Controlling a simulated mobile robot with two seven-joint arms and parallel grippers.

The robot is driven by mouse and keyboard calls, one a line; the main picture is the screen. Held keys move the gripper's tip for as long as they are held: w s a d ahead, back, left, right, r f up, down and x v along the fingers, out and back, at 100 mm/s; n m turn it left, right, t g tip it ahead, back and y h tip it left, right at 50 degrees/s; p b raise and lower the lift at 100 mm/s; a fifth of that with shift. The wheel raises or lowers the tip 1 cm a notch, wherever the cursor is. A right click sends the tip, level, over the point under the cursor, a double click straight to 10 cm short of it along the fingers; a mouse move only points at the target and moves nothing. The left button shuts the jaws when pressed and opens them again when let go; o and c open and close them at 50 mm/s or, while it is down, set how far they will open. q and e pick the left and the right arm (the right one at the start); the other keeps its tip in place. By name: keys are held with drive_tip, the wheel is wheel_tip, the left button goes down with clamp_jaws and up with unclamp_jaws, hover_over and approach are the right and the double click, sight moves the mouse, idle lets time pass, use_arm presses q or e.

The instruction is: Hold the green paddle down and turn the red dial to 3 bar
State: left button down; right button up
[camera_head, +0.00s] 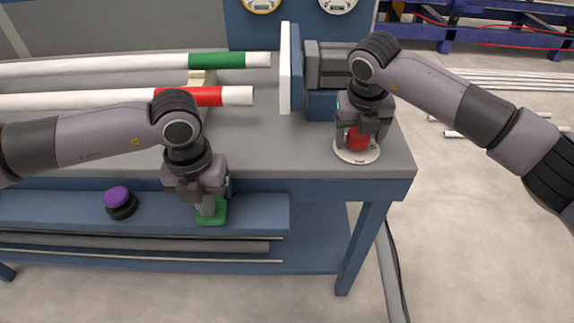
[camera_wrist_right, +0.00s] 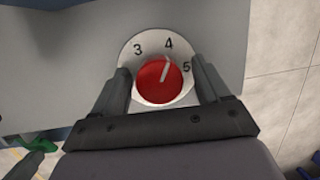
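The red dial (camera_wrist_right: 157,84) sits on a white round plate (camera_wrist_right: 138,62) marked 3, 4 and 5, at the bench's front right corner. Its white pointer line is at about 4. My right gripper (camera_head: 360,130) is over the dial, with one finger on each side of it; the right wrist view shows narrow gaps between fingers and knob. The green paddle (camera_head: 212,216) is on the bench's front, below the top. My left gripper (camera_head: 207,209) points down with its fingers together, its tips at the paddle and covering part of it. Whether they press it down is unclear.
A purple button (camera_head: 117,196) on a black base is left of the paddle. White pipes with green (camera_head: 217,60) and red (camera_head: 196,96) bands lie on the bench at the left. A blue and grey clamp-like fixture (camera_head: 310,75) stands behind the dial. Gauges hang at the back.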

drive_tip(key=shift+d+f, duration=0.55)
drive_tip(key=shift+f, duration=0.15)
drive_tip(key=shift+w+r, duration=0.15)
drive_tip(key=shift+r, duration=0.6)
drive_tip(key=shift+a+r, duration=0.25)
drive_tip(key=shift+r, duration=0.15)
